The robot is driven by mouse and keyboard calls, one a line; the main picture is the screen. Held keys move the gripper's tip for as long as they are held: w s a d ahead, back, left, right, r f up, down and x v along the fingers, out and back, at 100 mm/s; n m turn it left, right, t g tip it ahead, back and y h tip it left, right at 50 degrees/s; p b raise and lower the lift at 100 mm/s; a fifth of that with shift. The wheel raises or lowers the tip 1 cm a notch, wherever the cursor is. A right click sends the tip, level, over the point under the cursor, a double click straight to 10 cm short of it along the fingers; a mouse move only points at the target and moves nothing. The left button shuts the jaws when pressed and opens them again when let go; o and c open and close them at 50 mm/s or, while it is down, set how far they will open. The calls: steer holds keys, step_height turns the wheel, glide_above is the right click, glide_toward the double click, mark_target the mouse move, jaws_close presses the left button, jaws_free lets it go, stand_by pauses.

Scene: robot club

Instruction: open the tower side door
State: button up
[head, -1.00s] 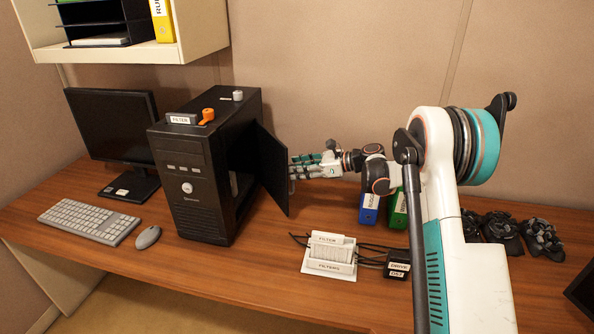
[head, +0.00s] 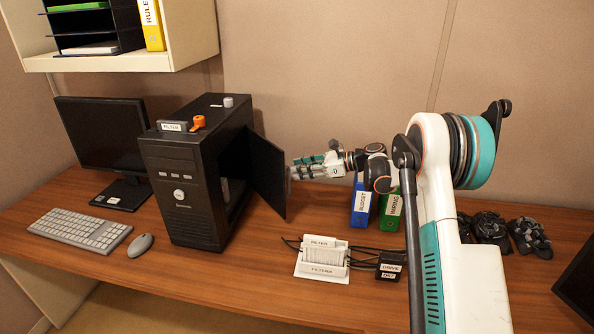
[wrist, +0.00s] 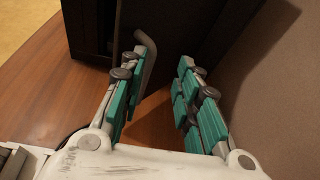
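The black computer tower (head: 184,200) stands on the desk with an orange knob (head: 197,122) on top. Its side door (head: 267,178) stands partly open, swung out to the right. The dark opening shows behind it. My gripper (head: 300,172) is at the door's free edge, on its right side. In the wrist view my gripper (wrist: 158,85) has its fingers spread apart. A grey bent handle (wrist: 148,62) lies between them, close beside the left finger; I cannot tell whether they touch. The dark tower body also shows in the wrist view (wrist: 88,30).
A white filter holder (head: 322,258) and a black drive box (head: 391,268) with cables lie in front of the door. Blue (head: 361,205) and green (head: 392,210) binders stand below my arm. A keyboard (head: 80,230), mouse (head: 140,244) and monitor (head: 103,135) are at left.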

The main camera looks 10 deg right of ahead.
steer(key=w+d, duration=0.1)
steer(key=d, duration=1.1)
steer(key=shift+w, duration=0.15)
stand_by(0.7)
steer(key=shift+f, duration=0.1)
